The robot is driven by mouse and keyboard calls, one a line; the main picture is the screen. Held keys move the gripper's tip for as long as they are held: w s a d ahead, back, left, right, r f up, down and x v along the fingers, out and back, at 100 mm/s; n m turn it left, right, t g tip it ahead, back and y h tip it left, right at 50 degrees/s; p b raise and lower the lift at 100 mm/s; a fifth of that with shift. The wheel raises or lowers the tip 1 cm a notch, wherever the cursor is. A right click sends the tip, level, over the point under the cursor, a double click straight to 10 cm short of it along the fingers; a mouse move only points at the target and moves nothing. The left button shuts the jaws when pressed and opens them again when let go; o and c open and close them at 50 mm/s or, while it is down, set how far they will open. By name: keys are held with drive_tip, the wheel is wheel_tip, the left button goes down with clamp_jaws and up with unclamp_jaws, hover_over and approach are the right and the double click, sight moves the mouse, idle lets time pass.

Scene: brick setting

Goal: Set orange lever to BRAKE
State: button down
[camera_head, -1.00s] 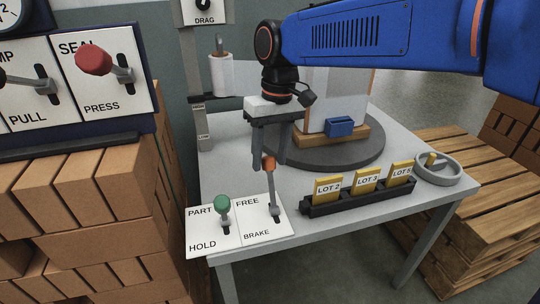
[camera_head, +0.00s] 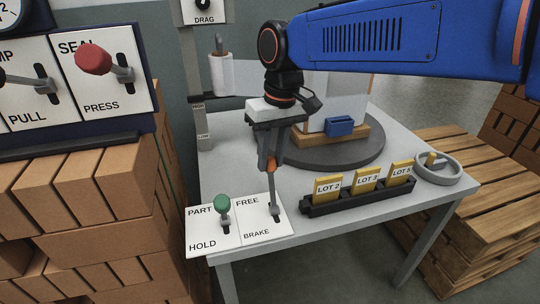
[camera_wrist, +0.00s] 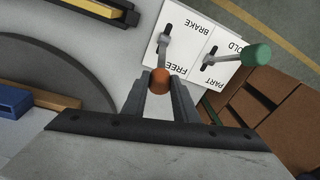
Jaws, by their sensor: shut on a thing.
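The orange lever (camera_head: 271,165) rises from the right plate (camera_head: 255,232) lettered FREE at the far end and BRAKE at the near end. Its grey shaft leans toward the FREE side, away from the table's front edge. My gripper (camera_head: 269,166) is shut on the orange knob. In the wrist view the orange knob (camera_wrist: 160,82) sits between the two fingertips of my gripper (camera_wrist: 160,84), and its shaft runs toward the slot near BRAKE.
A green-knobbed lever (camera_head: 222,203) on the PART/HOLD plate stands close on the left. A black rack (camera_head: 350,199) with yellow lot cards is on the right. A turntable (camera_head: 355,151) with a blue block (camera_head: 340,126) is behind.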

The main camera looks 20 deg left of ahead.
drive_tip(key=shift+s+d+r+t+y, duration=0.3)
drive_tip(key=shift+s+d+t, duration=0.2)
drive_tip(key=shift+s, duration=0.2)
drive_tip(key=s+d+f+t+y, duration=0.2)
drive_tip(key=s+d, duration=0.3)
drive_tip(key=s, duration=0.3)
drive_tip(key=shift+s+t, duration=0.15)
drive_tip(key=shift+t, duration=0.35)
drive_tip(key=shift+s+d+f, duration=0.1)
drive_tip(key=shift+f, duration=0.05)
drive_tip(key=c, duration=1.5)
unclamp_jaws()
drive_tip(key=shift+c, duration=0.2)
drive_tip(key=shift+o, duration=0.7)
drive_tip(key=shift+r, duration=0.2)
